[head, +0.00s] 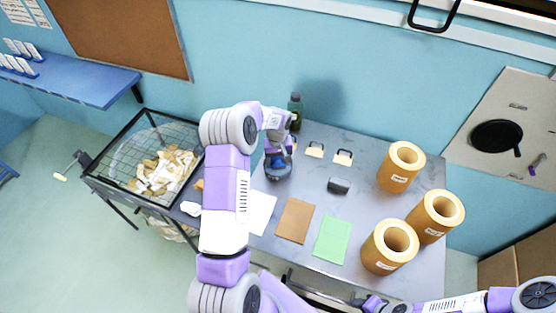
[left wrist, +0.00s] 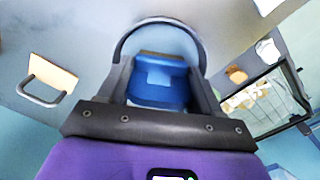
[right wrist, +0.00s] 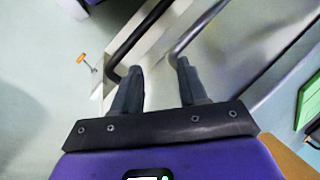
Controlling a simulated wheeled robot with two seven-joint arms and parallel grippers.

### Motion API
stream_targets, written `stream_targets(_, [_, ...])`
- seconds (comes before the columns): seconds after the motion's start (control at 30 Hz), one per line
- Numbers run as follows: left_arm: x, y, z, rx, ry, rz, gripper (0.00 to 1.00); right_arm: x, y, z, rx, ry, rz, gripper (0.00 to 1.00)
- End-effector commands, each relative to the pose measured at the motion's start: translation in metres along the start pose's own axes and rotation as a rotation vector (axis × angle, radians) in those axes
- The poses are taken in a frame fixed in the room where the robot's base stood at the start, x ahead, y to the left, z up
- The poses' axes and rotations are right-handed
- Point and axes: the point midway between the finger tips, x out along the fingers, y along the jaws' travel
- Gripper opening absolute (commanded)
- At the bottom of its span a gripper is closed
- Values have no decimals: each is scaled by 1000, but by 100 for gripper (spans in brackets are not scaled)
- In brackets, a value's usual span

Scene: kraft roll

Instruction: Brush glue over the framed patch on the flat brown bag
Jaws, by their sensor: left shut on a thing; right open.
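The flat brown bag (head: 295,221) lies on the grey table between a white sheet (head: 262,212) and a green sheet (head: 332,240). I cannot make out the frame of its patch at this size. My left gripper (head: 277,157) is behind the bag and to its left, over a dark round pot (head: 277,172). In the left wrist view it is shut on a blue thing (left wrist: 158,80), likely the glue brush's handle; the pot's dark curved rim (left wrist: 155,20) shows around it. Its lower end is hidden. My right gripper (right wrist: 155,88) is open and empty by the table's front edge.
Three kraft rolls (head: 401,167) stand on the table's right side. A dark block (head: 338,186), two wooden pieces with dark loops (head: 314,150) and a dark bottle (head: 295,110) are behind the bag. A wire bin (head: 130,165) of scraps stands left.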

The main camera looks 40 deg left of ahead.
Motion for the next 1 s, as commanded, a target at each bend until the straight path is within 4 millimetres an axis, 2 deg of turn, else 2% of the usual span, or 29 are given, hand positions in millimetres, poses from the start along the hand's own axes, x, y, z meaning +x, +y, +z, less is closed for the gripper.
stream_targets(1.0, [9,0,0,0,0,0,40,7,3,0,0,0,0,43])
